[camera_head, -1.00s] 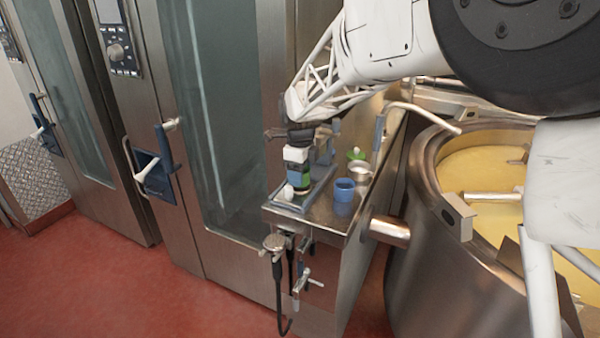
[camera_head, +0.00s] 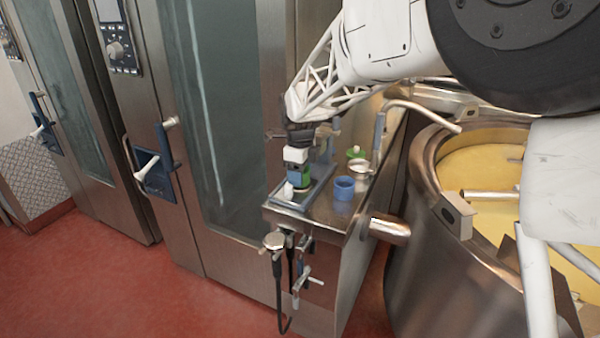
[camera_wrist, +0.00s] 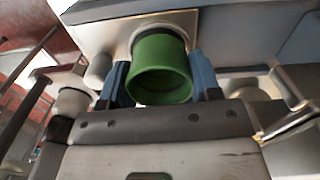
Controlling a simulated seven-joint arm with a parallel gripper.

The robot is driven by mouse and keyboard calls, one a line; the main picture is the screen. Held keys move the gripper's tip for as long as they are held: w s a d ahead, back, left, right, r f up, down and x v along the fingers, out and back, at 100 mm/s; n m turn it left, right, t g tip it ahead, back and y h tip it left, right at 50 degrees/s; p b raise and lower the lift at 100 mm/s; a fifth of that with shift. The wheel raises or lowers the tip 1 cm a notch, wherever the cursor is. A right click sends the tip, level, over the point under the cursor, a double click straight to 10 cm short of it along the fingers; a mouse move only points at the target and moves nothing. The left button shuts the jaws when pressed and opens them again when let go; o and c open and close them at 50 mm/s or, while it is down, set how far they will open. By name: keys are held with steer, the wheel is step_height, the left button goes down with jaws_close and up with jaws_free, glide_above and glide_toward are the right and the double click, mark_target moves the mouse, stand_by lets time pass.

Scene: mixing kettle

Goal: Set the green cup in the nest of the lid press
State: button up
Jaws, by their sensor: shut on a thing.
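The green cup (camera_wrist: 160,72) is between the two blue fingers of my gripper (camera_wrist: 160,85) in the wrist view, with its open mouth toward the camera. My gripper is shut on it. In the wrist view, the far end of the cup is at a round, pale ring on a square plate (camera_wrist: 120,32), which looks like the nest; I cannot tell whether the cup is fully seated. In the head view, my gripper (camera_head: 300,177) is low over the blue-grey lid press (camera_head: 318,190), and a bit of the green cup (camera_head: 304,183) shows beside the fingers.
A blue cup (camera_head: 344,188) stands on the steel shelf right of the press. A metal cup (camera_head: 361,167) and a green-topped item (camera_head: 355,153) stand behind it. The big kettle (camera_head: 440,225) is to the right, oven doors to the left.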

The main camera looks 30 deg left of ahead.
steer(key=shift+f, duration=0.3)
stand_by(0.5)
steer(key=o, duration=1.1)
steer(key=shift+o, duration=0.2)
steer(key=shift+r, duration=3.5)
